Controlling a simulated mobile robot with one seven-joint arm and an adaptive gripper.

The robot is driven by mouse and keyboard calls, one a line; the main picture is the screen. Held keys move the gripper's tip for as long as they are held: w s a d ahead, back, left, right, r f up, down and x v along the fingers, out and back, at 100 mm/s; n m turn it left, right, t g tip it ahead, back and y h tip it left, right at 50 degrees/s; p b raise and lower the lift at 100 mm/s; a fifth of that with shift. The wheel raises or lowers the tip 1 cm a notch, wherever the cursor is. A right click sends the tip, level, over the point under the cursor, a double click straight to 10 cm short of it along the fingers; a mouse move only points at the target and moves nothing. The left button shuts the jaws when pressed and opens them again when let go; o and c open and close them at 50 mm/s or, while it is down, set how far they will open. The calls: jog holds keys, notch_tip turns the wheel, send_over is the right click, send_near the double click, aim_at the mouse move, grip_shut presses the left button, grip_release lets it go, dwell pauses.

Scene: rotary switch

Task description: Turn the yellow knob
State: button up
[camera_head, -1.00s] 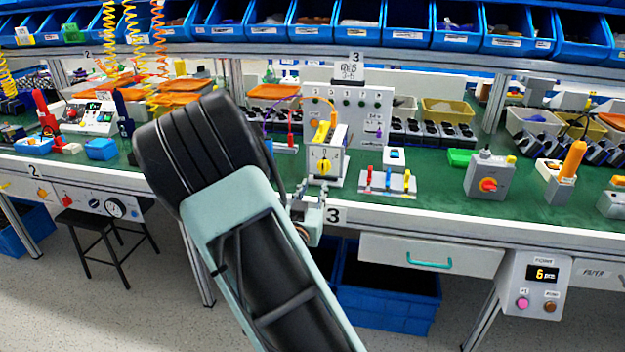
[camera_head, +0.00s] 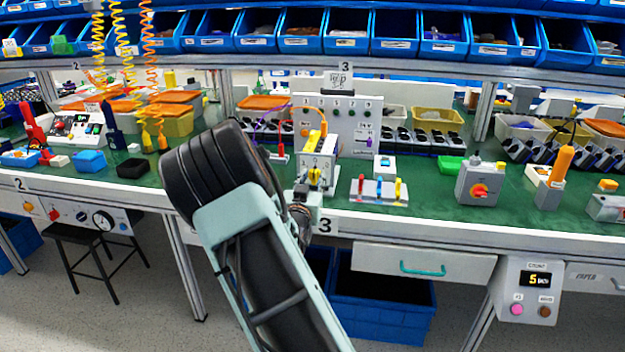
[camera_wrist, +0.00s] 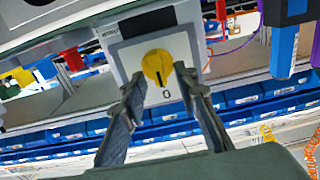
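The yellow knob (camera_wrist: 157,67) is round with a dark pointer mark and sits on the pale front plate of a switch box (camera_wrist: 190,42). In the wrist view a "0" mark is on the plate beside it. My gripper (camera_wrist: 160,85) is open, with one finger on each side of the knob's near edge. I cannot tell whether the fingers touch it. In the head view the knob (camera_head: 314,176) shows on the front of the switch box (camera_head: 320,150), partly hidden by my gripper (camera_head: 306,190).
A small stand with red, blue and yellow levers (camera_head: 379,190) is just right of the box. A grey box with a red-orange knob (camera_head: 480,188) stands farther right. A panel with lamps (camera_head: 350,112) is behind. The green bench top (camera_head: 440,207) is clear near its front edge.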

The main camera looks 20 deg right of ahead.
grip_shut()
jog(key=n, duration=0.4)
jog(key=shift+w+a+n, duration=0.1)
jog(key=shift+a+n, duration=0.15)
jog(key=shift+n, duration=0.05)
jog(key=shift+w+a+f+n+p, duration=0.1)
jog(key=shift+n+p, duration=0.25)
jog(key=shift+n, duration=0.75)
jog(key=shift+f+n+p, duration=0.1)
jog(key=shift+n+p, duration=0.2)
jog(key=shift+n, duration=0.8)
jog(key=shift+o, duration=0.3)
grip_release()
